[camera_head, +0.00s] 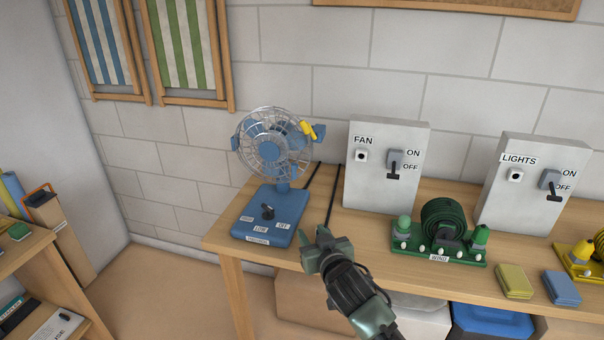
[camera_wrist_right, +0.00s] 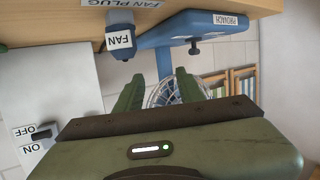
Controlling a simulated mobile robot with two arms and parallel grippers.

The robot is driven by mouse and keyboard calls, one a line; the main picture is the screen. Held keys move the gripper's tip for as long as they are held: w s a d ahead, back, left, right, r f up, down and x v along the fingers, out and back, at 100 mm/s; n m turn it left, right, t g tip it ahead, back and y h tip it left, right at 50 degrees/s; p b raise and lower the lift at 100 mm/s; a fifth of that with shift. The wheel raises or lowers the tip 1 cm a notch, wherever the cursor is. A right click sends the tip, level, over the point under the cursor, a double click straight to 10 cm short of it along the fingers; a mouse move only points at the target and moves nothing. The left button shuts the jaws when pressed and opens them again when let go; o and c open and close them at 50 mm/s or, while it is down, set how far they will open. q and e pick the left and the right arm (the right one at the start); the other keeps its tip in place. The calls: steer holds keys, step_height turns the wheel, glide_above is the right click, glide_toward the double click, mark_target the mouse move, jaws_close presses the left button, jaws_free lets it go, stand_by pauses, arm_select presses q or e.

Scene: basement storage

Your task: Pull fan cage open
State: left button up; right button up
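A blue desk fan (camera_head: 270,200) stands near the left end of the wooden table. Its round clear wire cage (camera_head: 262,140) faces forward and looks closed. A yellow handle (camera_head: 308,129) sits at the cage's upper right rim. My right gripper (camera_head: 314,241) is in front of and below the cage, to the right of the fan base, touching nothing that I can see. In the right wrist view its two green fingers (camera_wrist_right: 160,92) are apart with nothing held between them. Part of the cage (camera_wrist_right: 164,94) shows beyond them; the handle is not visible there. My left gripper is not in view.
A white FAN switch box (camera_head: 386,185) stands right of the fan, and a LIGHTS box (camera_head: 525,200) farther right. A green device with a coiled hose (camera_head: 443,220) sits in front. A blue FAN plug (camera_wrist_right: 120,42) shows in the right wrist view.

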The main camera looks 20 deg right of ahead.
mark_target(294, 170)
steer(key=w+r+t, duration=0.3)
steer(key=w+r, duration=0.2)
steer(key=r, duration=0.6)
steer(key=shift+y, duration=0.4)
steer(key=w, duration=0.8)
steer(key=shift+f+p, duration=0.3)
steer(key=shift+s, duration=0.1)
jaws_close()
